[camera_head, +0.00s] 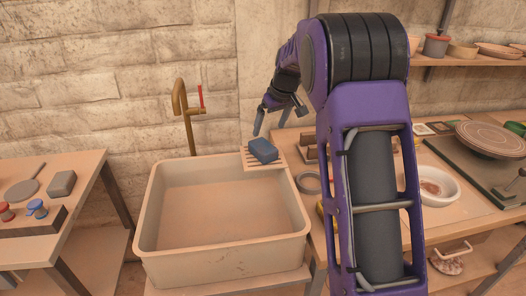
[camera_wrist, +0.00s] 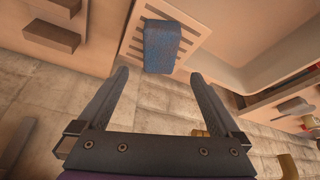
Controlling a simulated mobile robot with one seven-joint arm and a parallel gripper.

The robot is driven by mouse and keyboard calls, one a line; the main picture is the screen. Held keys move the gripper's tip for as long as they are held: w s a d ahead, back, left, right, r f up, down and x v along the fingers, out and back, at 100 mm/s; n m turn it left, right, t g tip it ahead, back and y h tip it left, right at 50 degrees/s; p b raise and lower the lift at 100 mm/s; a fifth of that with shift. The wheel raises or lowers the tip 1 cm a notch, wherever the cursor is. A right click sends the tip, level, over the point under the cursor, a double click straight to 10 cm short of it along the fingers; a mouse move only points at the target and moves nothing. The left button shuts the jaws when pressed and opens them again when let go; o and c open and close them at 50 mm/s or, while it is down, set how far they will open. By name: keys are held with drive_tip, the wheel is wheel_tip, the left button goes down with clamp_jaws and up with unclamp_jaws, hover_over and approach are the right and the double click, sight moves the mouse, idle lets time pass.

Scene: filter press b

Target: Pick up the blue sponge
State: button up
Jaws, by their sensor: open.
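The blue sponge (camera_head: 262,150) lies on a slatted rack (camera_head: 279,164) at the back right corner of the sink (camera_head: 222,252). In the wrist view the sponge (camera_wrist: 161,46) is at the top centre, on the slatted rack (camera_wrist: 133,45), beyond the fingertips. My gripper (camera_head: 275,118) is above and just behind the sponge in the head view. In the wrist view my gripper (camera_wrist: 160,78) is open, with its two fingers apart on either side of the sponge's line and nothing between them.
A brass tap (camera_head: 188,115) with a red handle stands behind the sink. A workbench to the right holds a white bowl (camera_head: 437,186) and a round wheel (camera_head: 490,139). A left table carries a grey block (camera_head: 61,183). The sink basin looks empty.

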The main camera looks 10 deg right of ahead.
sight(263, 145)
drive_tip(key=x, duration=1)
drive_tip(key=shift+w+f, duration=0.15)
drive_tip(key=shift+f, duration=0.1)
drive_tip(key=shift+f+b, duration=0.25)
drive_tip(key=shift+b, duration=0.1)
drive_tip(key=c, duration=1.4)
drive_tip(key=shift+o, duration=0.2)
wheel_tip(263, 145, up, 10)
drive_tip(key=shift+r+p, duration=0.25)
drive_tip(key=shift+p, duration=0.4)
drive_tip(key=o, duration=1)
drive_tip(key=shift+c, duration=0.2)
drive_tip(key=c, duration=0.7)
